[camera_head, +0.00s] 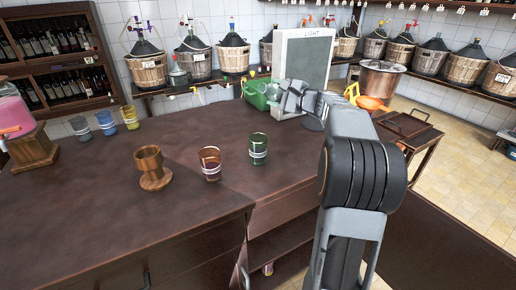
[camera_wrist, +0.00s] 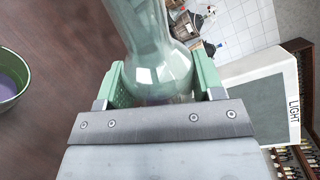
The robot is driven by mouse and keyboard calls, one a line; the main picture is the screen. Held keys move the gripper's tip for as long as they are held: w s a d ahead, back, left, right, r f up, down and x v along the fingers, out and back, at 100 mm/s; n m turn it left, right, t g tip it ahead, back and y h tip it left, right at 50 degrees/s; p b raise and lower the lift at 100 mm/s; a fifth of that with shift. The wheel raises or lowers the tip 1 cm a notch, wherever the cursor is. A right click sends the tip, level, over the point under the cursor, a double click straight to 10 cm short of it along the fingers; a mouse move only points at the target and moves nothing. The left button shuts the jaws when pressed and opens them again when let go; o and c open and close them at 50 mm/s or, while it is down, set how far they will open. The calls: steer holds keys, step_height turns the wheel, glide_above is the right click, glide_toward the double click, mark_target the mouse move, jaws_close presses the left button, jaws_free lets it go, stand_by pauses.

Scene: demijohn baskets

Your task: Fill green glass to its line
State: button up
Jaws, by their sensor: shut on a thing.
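The green glass (camera_head: 258,146) stands upright on the dark counter, with pale bands around it. In the wrist view a green-rimmed glass (camera_wrist: 8,97) at the left edge has something purplish inside; its level against the line cannot be read. My gripper (camera_head: 288,97) is above the counter, to the right of and beyond the green glass. In the wrist view, my gripper's green fingers (camera_wrist: 160,84) are shut on a clear glass vessel (camera_wrist: 148,38) with a flared upper part. A faint purplish tint shows low in it. Its base is hidden by the gripper.
Several coloured glasses (camera_head: 106,123) and a pink-filled dispenser (camera_head: 12,112) are farther left. A green container (camera_head: 256,94) and a LIGHT board (camera_head: 306,58) stand behind.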

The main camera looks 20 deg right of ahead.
mark_target(274, 85)
steer(key=shift+a+r+m+p, duration=0.15)
steer(key=shift+r+m+p, duration=0.15)
steer(key=shift+r+p, duration=0.5)
steer(key=p, duration=0.1)
steer(key=r+m+p, duration=0.1)
steer(key=p, duration=0.1)
steer(key=shift+s+a, duration=0.2)
steer(key=p, duration=0.1)
steer(key=r+m+p, duration=0.1)
steer(key=shift+s+a+m+g+p, duration=0.2)
steer(key=shift+m+g+p, duration=0.1)
steer(key=shift+p, duration=0.05)
steer(key=shift+a+r, duration=0.1)
steer(key=shift+m, duration=0.3)
